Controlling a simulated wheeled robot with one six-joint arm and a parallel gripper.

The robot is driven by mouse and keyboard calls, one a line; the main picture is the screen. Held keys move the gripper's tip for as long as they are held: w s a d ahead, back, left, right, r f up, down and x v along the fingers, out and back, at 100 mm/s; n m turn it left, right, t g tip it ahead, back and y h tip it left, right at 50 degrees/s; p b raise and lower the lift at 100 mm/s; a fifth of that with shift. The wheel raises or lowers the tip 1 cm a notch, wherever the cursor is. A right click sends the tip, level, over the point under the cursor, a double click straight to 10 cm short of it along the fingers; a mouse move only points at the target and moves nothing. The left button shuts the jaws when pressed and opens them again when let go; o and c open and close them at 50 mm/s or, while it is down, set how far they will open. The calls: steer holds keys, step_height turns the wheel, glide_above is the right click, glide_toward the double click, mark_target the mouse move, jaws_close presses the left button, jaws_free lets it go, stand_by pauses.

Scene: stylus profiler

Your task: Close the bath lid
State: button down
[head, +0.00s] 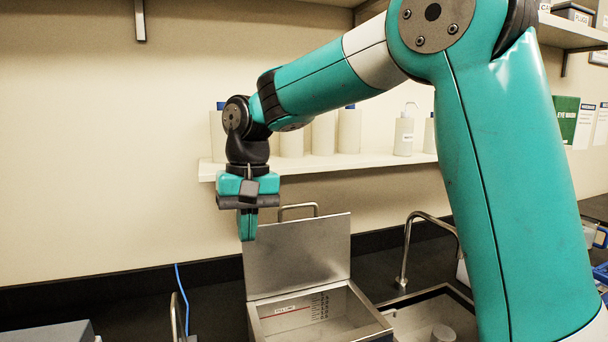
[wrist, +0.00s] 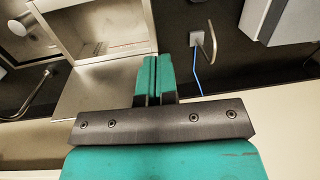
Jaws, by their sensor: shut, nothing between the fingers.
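The steel bath (head: 322,318) stands on the dark counter at the lower middle of the head view, its inside showing a level scale. Its flat steel lid (head: 300,258) is raised, standing nearly upright at the back edge. A bar handle (head: 298,207) shows at the lid's top edge. My gripper (head: 247,238) is shut and empty, pointing down beside the lid's upper left corner; I cannot tell whether it touches the lid. In the wrist view the closed fingers (wrist: 154,80) are beside the lid (wrist: 98,88), with the open bath (wrist: 108,22) beyond.
A shelf (head: 330,162) with several bottles runs along the wall behind the lid. A sink (head: 440,312) with a curved tap (head: 408,245) is right of the bath. A grey box (head: 50,332) and a blue cable (head: 182,290) are at left.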

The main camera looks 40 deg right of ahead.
steer(key=w+d+r+m+g+p, duration=0.1)
steer(key=w+d+r+m+p, duration=0.3)
steer(key=w+d+m, duration=0.35)
steer(key=w+d+r+m+g+p, duration=0.1)
steer(key=w+d+r+m+p, duration=0.4)
steer(key=w+d, duration=0.35)
steer(key=d+f+m+g+p, duration=0.1)
steer(key=d+m+p, duration=0.1)
steer(key=d+m, duration=0.35)
steer(key=d+b+x, duration=0.1)
steer(key=b+x, duration=0.5)
steer(key=x, duration=0.4)
steer(key=shift+a+f+m, duration=0.15)
steer(key=shift+a+m, duration=0.15)
steer(key=shift+a, duration=0.15)
steer(key=shift+a+f+b, duration=0.1)
steer(key=shift+a+b, duration=0.05)
steer(key=shift+b, duration=0.15)
